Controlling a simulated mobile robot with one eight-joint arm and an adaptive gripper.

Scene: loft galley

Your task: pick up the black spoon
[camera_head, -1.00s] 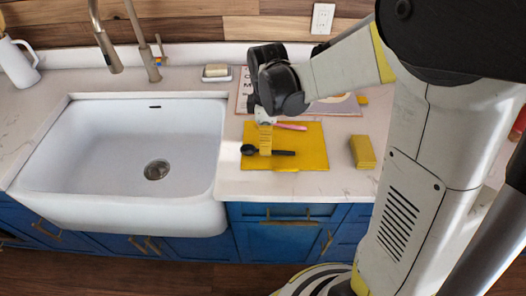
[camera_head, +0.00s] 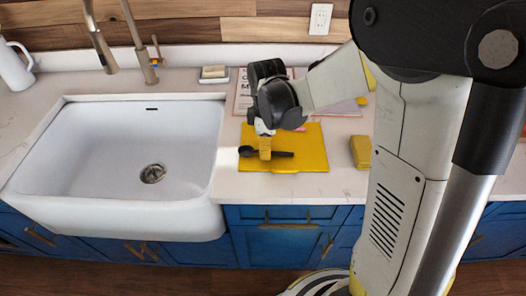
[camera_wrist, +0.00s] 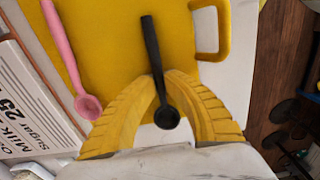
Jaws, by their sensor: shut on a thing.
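The black spoon (camera_head: 283,154) lies across the yellow cutting board (camera_head: 310,160) in the head view, its bowl at the left end. In the wrist view the spoon (camera_wrist: 151,45) runs up the picture with its bowl nearest the palm. My gripper (camera_head: 265,156) points down over the board, its yellow fingers on the spoon's handle near the bowl. The wrist view shows my gripper (camera_wrist: 163,75) shut on the handle, one finger on each side. I cannot tell any gap between spoon and board.
A pink spoon (camera_wrist: 66,45) lies left of the black one in the wrist view. A yellow block (camera_head: 360,152) stands right of the board. A printed sheet (camera_wrist: 20,105) lies behind it. The white sink (camera_head: 100,160) is at the left, the counter's edge in front.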

